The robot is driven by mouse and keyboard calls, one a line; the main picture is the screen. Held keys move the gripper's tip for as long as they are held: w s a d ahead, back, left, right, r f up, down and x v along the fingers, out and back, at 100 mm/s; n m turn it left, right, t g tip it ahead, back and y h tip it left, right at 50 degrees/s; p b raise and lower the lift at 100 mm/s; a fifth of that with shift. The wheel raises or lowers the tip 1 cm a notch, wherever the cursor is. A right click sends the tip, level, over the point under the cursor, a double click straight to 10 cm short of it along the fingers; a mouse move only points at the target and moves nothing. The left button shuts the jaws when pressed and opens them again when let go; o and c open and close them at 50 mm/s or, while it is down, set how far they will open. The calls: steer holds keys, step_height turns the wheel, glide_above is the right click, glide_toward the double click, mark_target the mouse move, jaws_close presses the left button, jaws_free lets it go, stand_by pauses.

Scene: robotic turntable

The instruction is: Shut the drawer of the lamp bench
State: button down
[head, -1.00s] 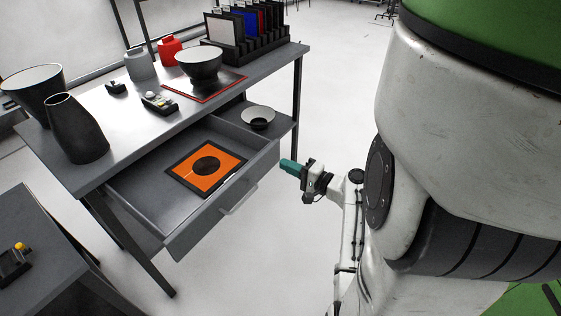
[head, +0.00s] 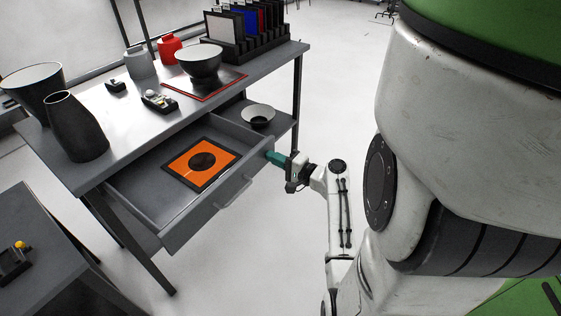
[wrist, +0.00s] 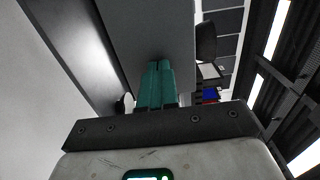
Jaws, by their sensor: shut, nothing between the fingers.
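The lamp bench (head: 130,110) is a grey table, and its drawer (head: 150,205) stands open toward me. The drawer front has a bar handle (head: 235,194). An orange card with a black disc (head: 187,176) lies in the drawer. My gripper (head: 269,156) has teal fingers, shut and empty, at the outer face of the drawer front near its right end. They look to be touching it. In the wrist view the closed fingers (wrist: 160,68) point at a grey panel (wrist: 150,30), which looks like the drawer front.
On the bench top stand dark vases (head: 75,128), a black bowl (head: 199,62), a red jar (head: 169,48) and a rack of panels (head: 245,40). A small bowl (head: 257,114) sits on a lower shelf beside the drawer. Another grey table (head: 45,240) is at lower left. The floor before the drawer is clear.

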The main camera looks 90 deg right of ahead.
mark_target(209, 133)
steer(key=b+x, duration=1)
steer(key=x, duration=1.9)
steer(key=shift+w+a+f+b, duration=0.1)
steer(key=shift+w+a+b, duration=0.1)
steer(key=shift+b, duration=0.15)
steer(key=shift+w+d, duration=0.2)
steer(key=shift+w, duration=0.05)
steer(key=shift+w+r, duration=0.2)
steer(key=shift+r, duration=0.1)
steer(key=shift+w+a+r, duration=0.1)
